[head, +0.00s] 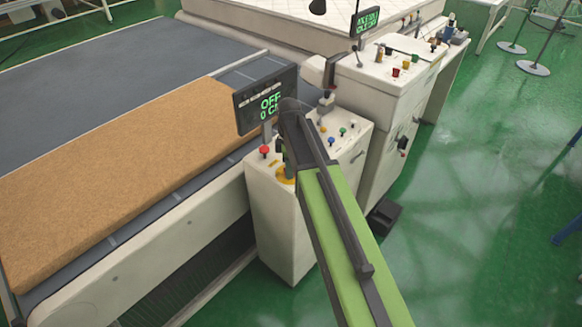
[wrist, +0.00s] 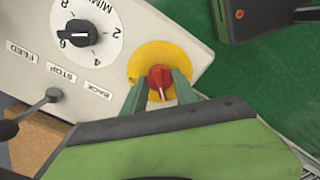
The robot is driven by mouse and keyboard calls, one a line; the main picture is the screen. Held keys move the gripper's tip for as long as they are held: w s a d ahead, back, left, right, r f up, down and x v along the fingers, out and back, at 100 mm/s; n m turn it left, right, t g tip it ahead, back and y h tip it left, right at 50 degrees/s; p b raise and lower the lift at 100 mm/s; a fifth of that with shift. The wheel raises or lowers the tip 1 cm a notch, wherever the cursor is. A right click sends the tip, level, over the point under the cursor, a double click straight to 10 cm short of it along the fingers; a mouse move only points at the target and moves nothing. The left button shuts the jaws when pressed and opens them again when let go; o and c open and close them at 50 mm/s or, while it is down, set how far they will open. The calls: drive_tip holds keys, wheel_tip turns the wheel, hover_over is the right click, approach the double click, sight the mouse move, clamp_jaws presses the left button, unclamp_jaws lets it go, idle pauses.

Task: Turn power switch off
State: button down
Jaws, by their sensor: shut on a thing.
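The power switch, a red rotary knob (wrist: 160,82) on a round yellow plate (wrist: 148,62), shows in the wrist view on the pale control panel. My gripper (wrist: 160,90) has one green finger on each side of the knob and is shut on it. The knob's pointer mark stands nearly upright in the wrist view. In the head view the yellow plate (head: 286,175) shows at the cabinet's front left, while my arm hides the knob and fingers. The near display (head: 265,101) shows green text with "OFF" and a partly hidden line below.
The control cabinet (head: 280,232) also carries a red button (head: 264,150) and a minutes dial (wrist: 80,36). A conveyor with a brown mattress slab (head: 110,180) lies left. A second cabinet (head: 378,125) stands behind. Green floor (head: 480,200) is open at the right.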

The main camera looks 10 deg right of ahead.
drive_tip(key=shift+w+d, duration=0.1)
drive_tip(key=shift+d, duration=0.05)
drive_tip(key=c, duration=1)
unclamp_jaws()
drive_tip(key=shift+o, duration=0.2)
wheel_tip(320, 180, up, 17)
drive_tip(key=p, duration=1.7)
drive_tip(key=shift+r, duration=0.2)
drive_tip(key=shift+f, duration=0.1)
